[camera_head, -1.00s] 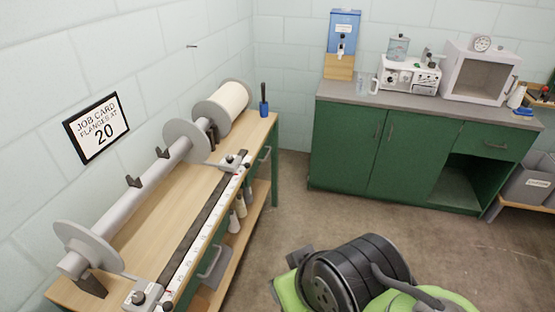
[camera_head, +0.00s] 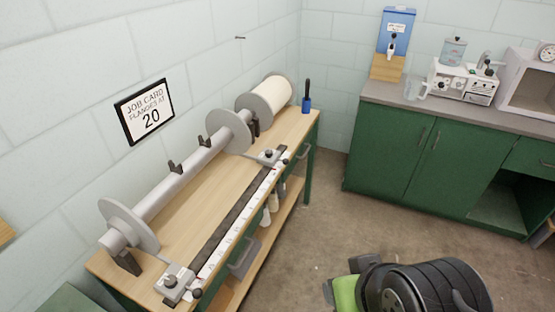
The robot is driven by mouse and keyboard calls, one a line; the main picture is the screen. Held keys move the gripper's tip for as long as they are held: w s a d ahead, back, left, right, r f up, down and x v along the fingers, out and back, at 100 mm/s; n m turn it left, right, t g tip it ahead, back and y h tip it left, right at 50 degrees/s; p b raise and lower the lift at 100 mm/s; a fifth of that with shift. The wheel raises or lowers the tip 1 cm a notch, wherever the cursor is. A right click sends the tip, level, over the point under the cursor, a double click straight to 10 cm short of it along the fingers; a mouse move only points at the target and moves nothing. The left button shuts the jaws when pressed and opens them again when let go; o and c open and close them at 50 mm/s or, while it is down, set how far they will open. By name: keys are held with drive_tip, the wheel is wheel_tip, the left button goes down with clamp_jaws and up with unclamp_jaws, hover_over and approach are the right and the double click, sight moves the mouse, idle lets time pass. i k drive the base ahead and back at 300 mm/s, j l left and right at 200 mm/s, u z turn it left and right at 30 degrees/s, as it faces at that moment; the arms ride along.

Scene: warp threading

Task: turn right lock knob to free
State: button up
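A wooden bench (camera_head: 205,187) along the left wall carries a beam with grey flanges and, in front of it, a dark rail with a white scale (camera_head: 238,222). A grey block with a small lock knob (camera_head: 268,154) sits at the rail's far end, near the far flanges (camera_head: 229,132). A similar block with a knob (camera_head: 170,281) sits at the near end, near the near flange (camera_head: 129,224). Both knobs are too small to tell whether they are locked or free. My gripper is not in view; only a black and green part of my arm shows at the lower right.
A job card (camera_head: 145,112) reading 20 hangs on the wall. A white roll (camera_head: 277,92) and a blue holder (camera_head: 306,104) are at the bench's far end. A green cabinet (camera_head: 390,150) stands at the back right. Floor (camera_head: 335,220) between bench and cabinet is clear.

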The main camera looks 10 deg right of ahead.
sight(269, 154)
drive_tip(key=i+l+u, duration=0.2)
drive_tip(key=i+u, duration=0.25)
drive_tip(key=i+l+u, duration=0.65)
drive_tip(key=l+u, duration=0.15)
drive_tip(key=u, duration=0.15)
drive_tip(key=i+l+u, duration=0.2)
drive_tip(key=l+u, duration=0.25)
drive_tip(key=l, duration=0.1)
